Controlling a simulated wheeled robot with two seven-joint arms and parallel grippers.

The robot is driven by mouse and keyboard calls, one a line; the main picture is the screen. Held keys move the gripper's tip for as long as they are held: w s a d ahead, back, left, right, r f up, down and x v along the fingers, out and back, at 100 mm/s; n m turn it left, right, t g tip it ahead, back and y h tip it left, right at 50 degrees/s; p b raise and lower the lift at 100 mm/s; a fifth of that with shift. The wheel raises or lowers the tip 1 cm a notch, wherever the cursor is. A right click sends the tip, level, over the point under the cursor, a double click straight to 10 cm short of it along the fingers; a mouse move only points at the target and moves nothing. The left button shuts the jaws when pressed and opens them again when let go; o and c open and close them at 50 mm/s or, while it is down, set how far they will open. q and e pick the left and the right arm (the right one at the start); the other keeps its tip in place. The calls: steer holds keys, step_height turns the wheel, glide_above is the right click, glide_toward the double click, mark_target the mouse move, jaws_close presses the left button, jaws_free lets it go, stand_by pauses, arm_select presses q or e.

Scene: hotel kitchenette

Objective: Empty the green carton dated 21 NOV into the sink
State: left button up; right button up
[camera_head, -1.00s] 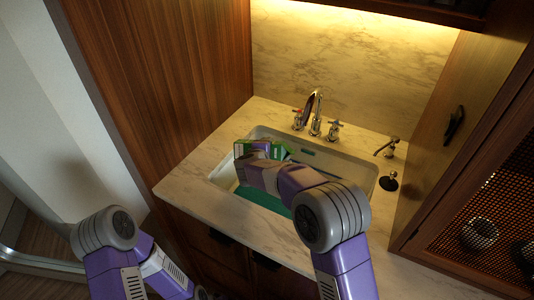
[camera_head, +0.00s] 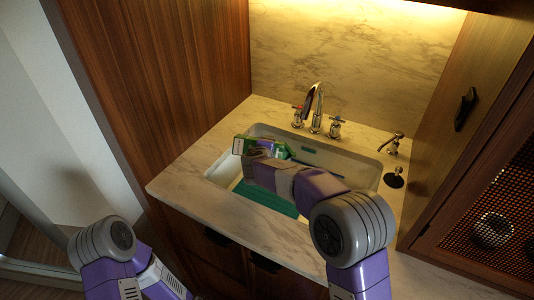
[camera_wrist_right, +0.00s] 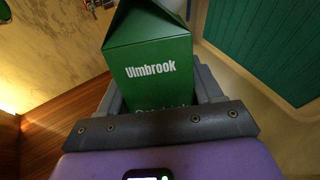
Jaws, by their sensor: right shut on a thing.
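A green gable-topped carton (camera_wrist_right: 150,60) marked "Ulmbrook" is between the fingers of my right gripper (camera_wrist_right: 160,92) in the right wrist view. The gripper is shut on it. In the head view the carton (camera_head: 239,146) is above the left part of the sink (camera_head: 216,172), partly hidden by my gripper and wrist. It looks tipped over toward its side; I cannot tell the exact tilt. No date is readable, and no liquid shows. My left arm is at the lower left; its gripper is out of view.
A teal mat (camera_head: 265,199) lies in the sink. A chrome faucet (camera_head: 313,105) stands behind it, with a soap dispenser (camera_head: 394,143) and a black stopper (camera_head: 393,181) on the right counter. A wood panel (camera_head: 190,70) rises at the left.

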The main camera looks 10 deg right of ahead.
steer(key=shift+d+y+b, duration=0.15)
steer(key=shift+y+b, duration=0.15)
steer(key=shift+b, duration=0.45)
steer(key=shift+s+d+r+m+t+y+b, duration=0.1)
steer(key=shift+d+r+m+t+y+b, duration=0.25)
steer(key=shift+b, duration=0.6)
steer(key=shift+s+d+r+m+t+y+b, duration=0.2)
steer(key=shift+r+m+b, duration=0.3)
steer(key=shift+b, duration=0.45)
steer(key=shift+d+r+m+y+b, duration=0.2)
steer(key=shift+r+m+y+b, duration=0.15)
steer(key=shift+m+b, duration=0.1)
steer(key=shift+d+r+m+y, duration=0.25)
steer(key=shift+r+m+y, duration=0.05)
stand_by(1.1)
